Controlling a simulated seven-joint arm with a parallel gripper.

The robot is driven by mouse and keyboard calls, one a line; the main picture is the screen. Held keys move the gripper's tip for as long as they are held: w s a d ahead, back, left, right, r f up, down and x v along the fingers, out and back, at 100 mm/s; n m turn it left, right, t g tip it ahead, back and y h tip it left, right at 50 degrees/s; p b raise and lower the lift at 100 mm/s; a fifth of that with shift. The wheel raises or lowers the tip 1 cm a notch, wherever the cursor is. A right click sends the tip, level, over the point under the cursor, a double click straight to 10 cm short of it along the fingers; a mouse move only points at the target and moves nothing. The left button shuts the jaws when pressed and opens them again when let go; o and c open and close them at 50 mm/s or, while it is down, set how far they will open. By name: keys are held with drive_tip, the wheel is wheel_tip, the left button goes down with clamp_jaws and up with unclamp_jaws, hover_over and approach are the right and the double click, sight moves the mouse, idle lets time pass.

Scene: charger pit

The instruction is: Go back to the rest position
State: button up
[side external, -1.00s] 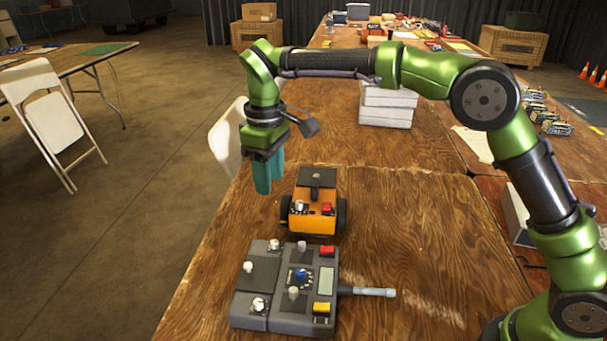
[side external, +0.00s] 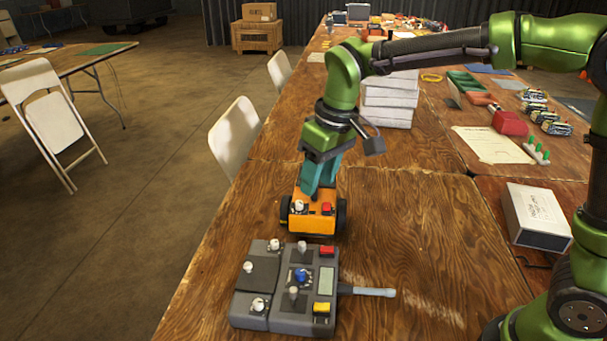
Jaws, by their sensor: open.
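My gripper (side external: 318,180) has teal fingers and points down, a little tilted, at the orange wheeled robot (side external: 312,222). The fingers overlap the back of the orange robot in the picture; I cannot tell whether they touch it or are behind it. The orange robot stands upright on the wooden table, with a white knob and a red button on its front. Its dark rear top part is hidden by my gripper. I see nothing held in the fingers.
A grey control box (side external: 285,288) with knobs and a side rod (side external: 368,291) lies in front of the orange robot. White blocks (side external: 388,103) are stacked behind my gripper. A white box (side external: 538,216) and a paper sheet (side external: 492,145) lie at right. The table right of the orange robot is clear.

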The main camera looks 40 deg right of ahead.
drive_tip(key=s+d+r+m+t, duration=0.1)
drive_tip(key=s+d+m+t, duration=0.1)
drive_tip(key=s+d, duration=0.3)
drive_tip(key=s+d+r+m+t, duration=0.1)
drive_tip(key=s+d+m+t, duration=0.2)
drive_tip(key=s, duration=0.9)
drive_tip(key=shift+d+m+y, duration=0.4)
drive_tip(key=shift+d+m, duration=0.1)
drive_tip(key=shift+d, duration=0.6)
